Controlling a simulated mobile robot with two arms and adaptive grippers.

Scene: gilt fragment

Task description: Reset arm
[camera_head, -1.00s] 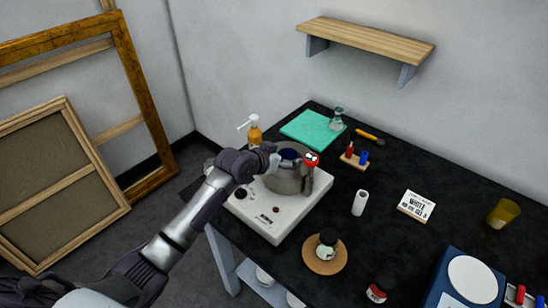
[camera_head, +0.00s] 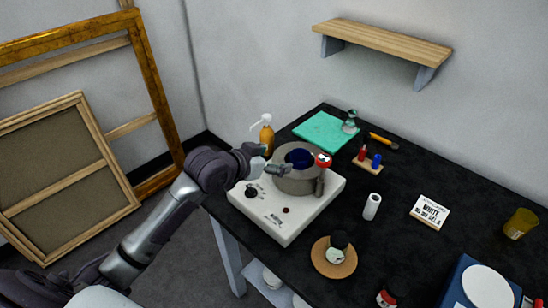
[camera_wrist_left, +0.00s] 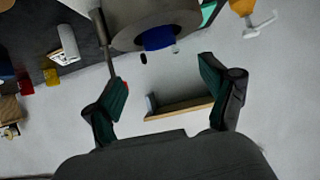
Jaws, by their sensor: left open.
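My left arm comes in from the lower left in the head view. Its gripper (camera_head: 277,168) is by the near-left rim of a grey pot (camera_head: 298,183). In the left wrist view the two fingers (camera_wrist_left: 163,88) are spread with nothing between them. The pot (camera_wrist_left: 150,18) shows past the fingertips there, with a blue thing (camera_wrist_left: 160,38) at its opening. Whether a finger touches the pot I cannot tell. My right gripper is in neither view.
The pot stands on a white hot plate (camera_head: 270,220) on a black table (camera_head: 400,180). An orange pump bottle (camera_head: 267,138) stands behind it. A white roll (camera_head: 372,206), a round wooden coaster (camera_head: 334,265) and a sign (camera_head: 430,212) are to the right. A wooden shelf (camera_head: 382,40) hangs above.

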